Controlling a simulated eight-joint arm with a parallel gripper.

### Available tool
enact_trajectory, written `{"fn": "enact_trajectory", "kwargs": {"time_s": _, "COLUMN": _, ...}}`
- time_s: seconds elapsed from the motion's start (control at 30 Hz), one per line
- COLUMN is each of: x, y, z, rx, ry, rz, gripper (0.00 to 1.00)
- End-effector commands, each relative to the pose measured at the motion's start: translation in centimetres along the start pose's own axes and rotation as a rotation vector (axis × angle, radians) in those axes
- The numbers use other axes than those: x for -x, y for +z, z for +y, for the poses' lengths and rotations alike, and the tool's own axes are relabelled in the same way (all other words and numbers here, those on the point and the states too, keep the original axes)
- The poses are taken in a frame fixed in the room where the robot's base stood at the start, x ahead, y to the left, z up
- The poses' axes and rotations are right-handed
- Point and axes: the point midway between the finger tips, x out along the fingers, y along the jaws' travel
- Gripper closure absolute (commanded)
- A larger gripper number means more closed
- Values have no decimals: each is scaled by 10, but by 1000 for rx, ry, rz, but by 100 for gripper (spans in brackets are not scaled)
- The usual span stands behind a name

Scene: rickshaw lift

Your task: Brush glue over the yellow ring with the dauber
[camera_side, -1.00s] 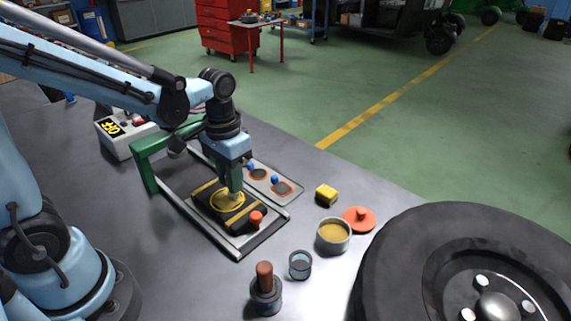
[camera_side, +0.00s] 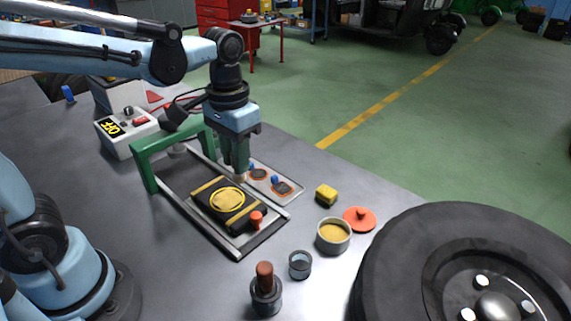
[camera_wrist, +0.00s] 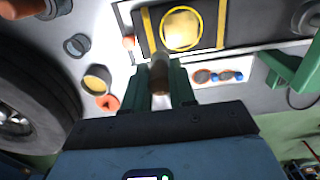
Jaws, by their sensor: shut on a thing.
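The yellow ring (camera_side: 243,207) is marked on a black block with yellow bands, and a tan, glue-like patch (camera_side: 226,200) covers much of its inside. The ring also shows in the wrist view (camera_wrist: 181,50). My gripper (camera_side: 239,168) points down, above and just beyond the ring in the side view. It is shut on the dauber, a brownish cylinder (camera_wrist: 159,76) between the fingers in the wrist view. In the side view only a small bit of the dauber shows below the fingertips, and it looks clear of the block.
A green frame (camera_side: 145,172) stands over the rails beside the block. A tray (camera_side: 293,187) with blue-knobbed pieces lies behind. An open pot of tan stuff (camera_side: 333,236), its orange lid (camera_side: 360,219), a yellow block (camera_side: 326,194), a small cup (camera_side: 300,265) and a brown-topped bottle (camera_side: 266,290) stand nearby.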

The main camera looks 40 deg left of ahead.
Motion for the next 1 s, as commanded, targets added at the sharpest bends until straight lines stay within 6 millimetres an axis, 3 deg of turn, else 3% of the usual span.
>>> {"fn": "enact_trajectory", "kwargs": {"time_s": 0.27, "x": 13, "y": 0, "z": 0, "rx": 0, "ry": 0, "rz": 0, "gripper": 100}}
{"fn": "enact_trajectory", "kwargs": {"time_s": 1.0, "x": 13, "y": 0, "z": 0, "rx": 0, "ry": 0, "rz": 0, "gripper": 100}}
